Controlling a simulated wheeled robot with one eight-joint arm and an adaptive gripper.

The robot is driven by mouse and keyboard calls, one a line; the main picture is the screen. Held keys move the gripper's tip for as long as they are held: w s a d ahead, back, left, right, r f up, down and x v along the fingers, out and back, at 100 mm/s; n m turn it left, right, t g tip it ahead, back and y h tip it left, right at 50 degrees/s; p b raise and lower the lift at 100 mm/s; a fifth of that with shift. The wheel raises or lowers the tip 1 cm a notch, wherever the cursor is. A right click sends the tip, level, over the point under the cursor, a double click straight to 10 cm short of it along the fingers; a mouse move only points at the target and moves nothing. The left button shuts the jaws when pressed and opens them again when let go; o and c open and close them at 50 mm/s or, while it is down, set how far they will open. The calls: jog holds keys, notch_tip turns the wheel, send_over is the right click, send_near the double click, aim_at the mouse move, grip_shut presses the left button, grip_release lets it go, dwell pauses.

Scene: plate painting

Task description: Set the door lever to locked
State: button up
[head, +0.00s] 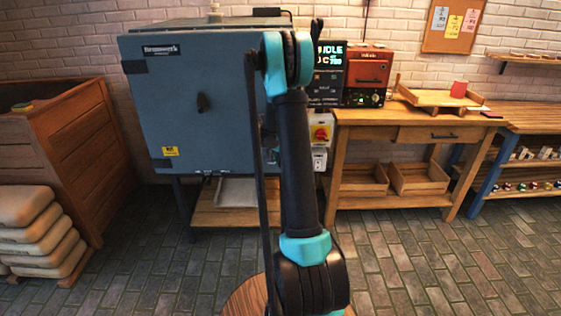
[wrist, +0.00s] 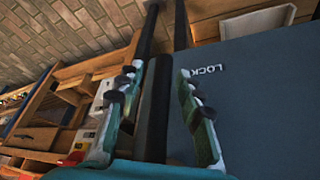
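The kiln door (head: 190,95) is a blue-grey panel in the head view, and it looks closed. In the wrist view the door face (wrist: 270,110) fills the right side and bears the word LOCK (wrist: 206,71). A dark round bar, apparently the door lever (wrist: 157,115), runs lengthwise between the fingers of my gripper (wrist: 160,70). The fingers are spread apart, one on each side of the bar, with gaps visible. I cannot tell whether either finger touches it.
Right of the kiln, a control box (head: 328,72) reads IDLE, beside a red unit (head: 368,68) on a wooden workbench (head: 420,116). A red-yellow switch (head: 320,133) sits below. A wooden bin (head: 75,130) and stacked sacks (head: 35,230) stand left.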

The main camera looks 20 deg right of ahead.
jog(key=v, duration=1.2)
dwell(0.4)
jog(key=s+a+f+n+y, duration=0.1)
jog(key=s+a+n, duration=0.2)
jog(key=s, duration=0.8)
jog(key=s+a+f+n+t+y, duration=0.1)
jog(key=s+a+n, duration=0.3)
jog(key=s+a, duration=0.4)
jog(key=s+a+f+n+y, duration=0.1)
jog(key=s+a+f+n, duration=0.2)
jog(key=s, duration=1.3)
jog(key=shift+s+a+f+n+y, duration=0.25)
jog(key=shift+a+n+y, duration=0.15)
jog(key=shift+a, duration=0.75)
